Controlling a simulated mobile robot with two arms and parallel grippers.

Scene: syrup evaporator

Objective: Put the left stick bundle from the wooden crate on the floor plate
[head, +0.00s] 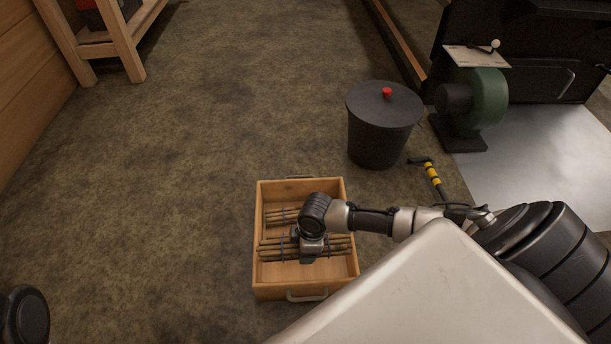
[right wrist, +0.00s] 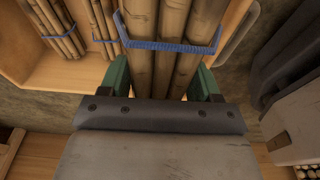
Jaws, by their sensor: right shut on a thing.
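The wooden crate (head: 351,270) stands on the floor in the lower middle of the head view. My right gripper (head: 308,259) reaches down over it and is shut on a stick bundle (head: 340,252). In the right wrist view the held bundle (right wrist: 165,62), tied with blue cord, lies between the green fingers (right wrist: 160,78). I cannot tell whether it clears the crate bottom. Another bundle (head: 282,216) lies farther back, partly hidden by my wrist. More tied sticks (right wrist: 55,28) show at the left of the wrist view. The floor plate (head: 540,165) is the pale sheet at right. My left gripper is not in view.
A black lidded bin (head: 378,135) with a red knob stands behind the crate. A yellow-banded black tool (head: 433,178) lies near the plate. A green blower (head: 482,100) stands at the plate's far left corner. The floor left of the crate is clear.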

